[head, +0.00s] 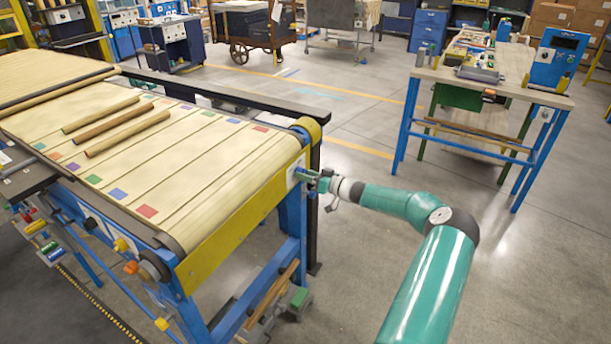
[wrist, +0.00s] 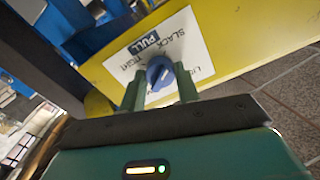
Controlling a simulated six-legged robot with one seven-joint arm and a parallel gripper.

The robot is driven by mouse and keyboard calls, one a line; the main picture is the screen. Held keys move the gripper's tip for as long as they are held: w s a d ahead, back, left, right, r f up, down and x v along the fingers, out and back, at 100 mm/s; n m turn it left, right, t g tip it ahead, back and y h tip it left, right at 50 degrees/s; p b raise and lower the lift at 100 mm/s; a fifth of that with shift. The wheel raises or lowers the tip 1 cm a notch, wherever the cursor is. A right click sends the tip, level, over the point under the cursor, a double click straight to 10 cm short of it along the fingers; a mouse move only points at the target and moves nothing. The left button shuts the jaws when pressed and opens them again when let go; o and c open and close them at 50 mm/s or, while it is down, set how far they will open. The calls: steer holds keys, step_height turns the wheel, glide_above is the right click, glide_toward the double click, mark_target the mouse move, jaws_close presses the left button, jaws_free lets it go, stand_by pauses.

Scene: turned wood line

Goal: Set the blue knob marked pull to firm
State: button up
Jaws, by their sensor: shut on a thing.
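The blue knob (wrist: 158,71) sits on a white label plate (wrist: 195,48) on the yellow end of the conveyor. A dark blue box reading PULL (wrist: 144,42) is on the plate, with SLACK beside it; other words around the knob are tilted and partly hidden. I cannot tell which word the knob points to. My gripper (wrist: 159,88) has its two green fingers on either side of the knob and is shut on it. In the head view my gripper (head: 319,181) reaches the conveyor's near right corner, and the knob is hidden there.
The conveyor (head: 205,170) carries several wooden rods (head: 115,126) and coloured squares. Its yellow end panel (head: 240,218) and blue legs stand close to my arm. A blue-legged workbench (head: 500,85) stands at the right. Open floor (head: 350,110) lies between them.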

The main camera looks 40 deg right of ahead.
steer(key=shift+d+m, duration=0.1)
steer(key=shift+m, duration=16.7)
steer(key=o, duration=1)
steer(key=shift+r, duration=0.1)
